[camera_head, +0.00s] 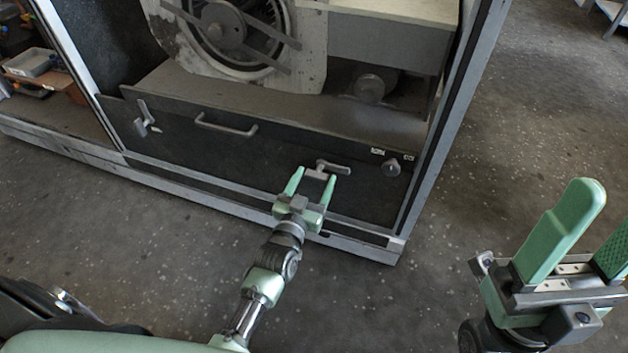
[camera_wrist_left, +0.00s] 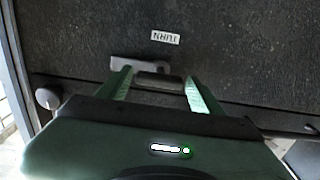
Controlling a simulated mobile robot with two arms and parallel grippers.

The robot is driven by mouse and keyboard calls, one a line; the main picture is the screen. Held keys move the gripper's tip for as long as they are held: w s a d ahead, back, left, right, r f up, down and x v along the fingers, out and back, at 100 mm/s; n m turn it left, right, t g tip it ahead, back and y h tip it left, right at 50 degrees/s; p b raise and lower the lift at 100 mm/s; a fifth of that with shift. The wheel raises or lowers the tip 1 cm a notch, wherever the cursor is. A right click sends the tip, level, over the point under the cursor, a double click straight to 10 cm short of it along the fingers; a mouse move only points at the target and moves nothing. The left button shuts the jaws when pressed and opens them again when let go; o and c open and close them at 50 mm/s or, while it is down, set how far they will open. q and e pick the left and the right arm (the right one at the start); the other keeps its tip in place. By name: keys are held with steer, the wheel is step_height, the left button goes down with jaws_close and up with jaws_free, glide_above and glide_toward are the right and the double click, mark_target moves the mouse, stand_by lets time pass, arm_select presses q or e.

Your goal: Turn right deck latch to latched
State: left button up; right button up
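The right deck latch (camera_head: 334,167), a small grey metal handle, sits on the dark front panel (camera_head: 270,160) of the housing. Its bar lies roughly sideways. My left gripper (camera_head: 316,174) reaches the latch with its two green fingers apart, one toward each side of the latch's left part. The left wrist view shows the latch (camera_wrist_left: 138,61) just beyond the fingertips, left of centre; I cannot tell whether they touch it. My right gripper (camera_head: 603,222) is open and empty at the right, away from the panel, its far finger cut off by the frame edge.
A second latch (camera_head: 147,118) stands more upright at the panel's left, beside a bar handle (camera_head: 226,126). A round knob (camera_head: 391,168) is right of the right latch. A frame post (camera_head: 452,120) bounds the opening.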

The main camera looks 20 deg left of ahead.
arm_select(q)
jaws_close()
